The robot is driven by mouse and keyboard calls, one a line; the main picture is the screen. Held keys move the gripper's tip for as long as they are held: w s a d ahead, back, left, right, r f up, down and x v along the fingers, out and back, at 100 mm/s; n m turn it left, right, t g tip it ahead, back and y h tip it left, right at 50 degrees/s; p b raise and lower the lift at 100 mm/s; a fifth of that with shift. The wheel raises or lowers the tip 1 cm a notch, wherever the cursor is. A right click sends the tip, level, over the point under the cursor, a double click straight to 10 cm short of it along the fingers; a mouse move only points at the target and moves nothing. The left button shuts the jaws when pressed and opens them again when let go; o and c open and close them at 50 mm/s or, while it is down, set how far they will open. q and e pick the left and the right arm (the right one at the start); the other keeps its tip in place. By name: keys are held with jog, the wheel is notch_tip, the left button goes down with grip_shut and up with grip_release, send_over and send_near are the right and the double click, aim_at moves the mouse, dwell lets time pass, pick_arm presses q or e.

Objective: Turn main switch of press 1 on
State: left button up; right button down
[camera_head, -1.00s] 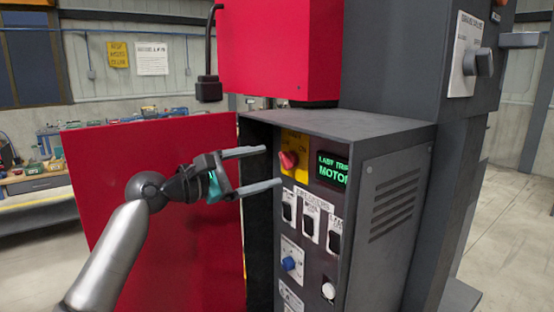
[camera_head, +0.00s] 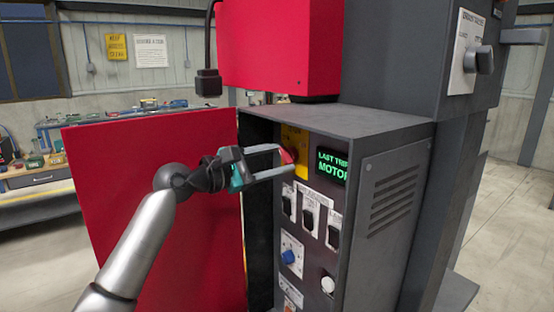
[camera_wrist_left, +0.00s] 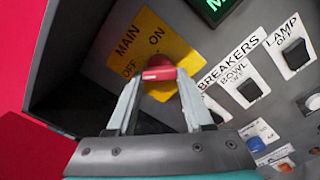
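The main switch is a red knob (camera_head: 287,157) on a yellow plate (camera_head: 296,140) marked MAIN, OFF and ON, high on the grey control cabinet's front. In the left wrist view the red knob (camera_wrist_left: 159,73) sits between my fingertips, which appear to touch its two ends. My left gripper (camera_head: 286,160) is shut on the knob, reaching in from the left. The fingers hide part of the knob and plate in the head view. I cannot tell clearly whether the knob points to OFF or ON. My right gripper is not in view.
The open red door (camera_head: 150,215) stands left of the cabinet, behind my left arm. Breaker switches (camera_head: 308,219) and a blue knob (camera_head: 289,257) lie below the main switch. A green-lettered display (camera_head: 332,165) is to its right. The red box (camera_head: 275,50) overhangs above.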

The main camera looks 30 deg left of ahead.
pick_arm(q)
grip_shut()
jog(key=shift+m, duration=0.4)
jog(key=m+b, duration=0.1)
jog(key=m, duration=0.3)
jog(key=m+b, duration=0.1)
jog(key=m, duration=0.3)
jog(key=m+b, duration=0.1)
jog(key=m, duration=0.4)
jog(key=shift+r, duration=0.25)
jog(key=m+b, duration=0.1)
jog(key=m, duration=0.3)
jog(key=shift+r+b, duration=0.1)
jog(key=shift+b, duration=0.3)
jog(key=shift+m, duration=0.3)
